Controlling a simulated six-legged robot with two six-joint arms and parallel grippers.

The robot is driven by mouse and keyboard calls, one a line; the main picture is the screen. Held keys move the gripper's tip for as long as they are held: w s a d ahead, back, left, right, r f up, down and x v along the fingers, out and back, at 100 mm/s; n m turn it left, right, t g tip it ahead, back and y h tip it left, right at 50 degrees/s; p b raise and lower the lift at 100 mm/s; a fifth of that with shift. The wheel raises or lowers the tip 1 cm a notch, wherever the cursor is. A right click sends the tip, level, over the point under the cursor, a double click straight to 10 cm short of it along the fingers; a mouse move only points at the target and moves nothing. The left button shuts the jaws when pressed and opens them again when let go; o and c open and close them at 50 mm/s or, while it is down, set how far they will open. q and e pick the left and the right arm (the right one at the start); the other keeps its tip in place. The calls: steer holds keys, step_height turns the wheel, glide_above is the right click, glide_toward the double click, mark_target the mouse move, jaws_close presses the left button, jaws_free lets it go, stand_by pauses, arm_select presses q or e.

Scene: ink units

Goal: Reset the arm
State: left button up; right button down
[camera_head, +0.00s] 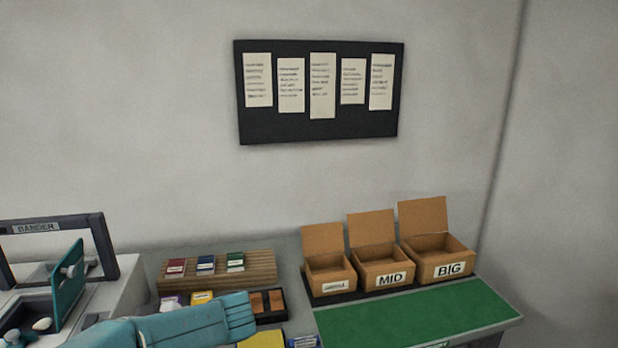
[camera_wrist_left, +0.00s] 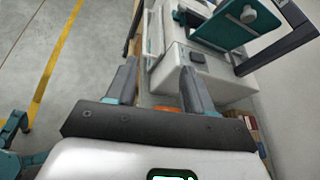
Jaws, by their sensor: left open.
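My left arm (camera_head: 190,325) comes in from the lower left in the head view and reaches across the front of the bench; its gripper is not clearly seen there. In the left wrist view my left gripper (camera_wrist_left: 158,92) is open, its two grey fingers apart with nothing between them. Beyond the fingers lie the grey floor and the side of the white bander machine (camera_wrist_left: 182,70). My right gripper is in neither view.
The bander (camera_head: 75,280) stands at the left. A wooden rack (camera_head: 215,282) holds red, blue and green boxes. Three open cardboard boxes, the largest marked BIG (camera_head: 440,260), stand behind a clear green mat (camera_head: 420,318). A notice board (camera_head: 320,130) hangs above.

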arm_select(q)
steer(key=s+d+f+h, duration=0.1)
steer(key=d+f+h, duration=0.1)
steer(key=f, duration=0.6)
steer(key=s+d+f+h, duration=0.1)
steer(key=s+f+h, duration=0.15)
steer(key=f, duration=0.45)
steer(key=s+d+f+n+h, duration=0.6)
steer(key=s+d+f+n, duration=0.2)
steer(key=f, duration=0.3)
steer(key=s+d+f+n+h, duration=0.7)
steer(key=s+d+f+n, duration=0.1)
steer(key=f, duration=0.4)
steer(key=shift+s+d+n+t, duration=0.25)
steer(key=shift+s+n+t, duration=0.05)
steer(key=shift+s, duration=0.45)
steer(key=shift+a, duration=0.1)
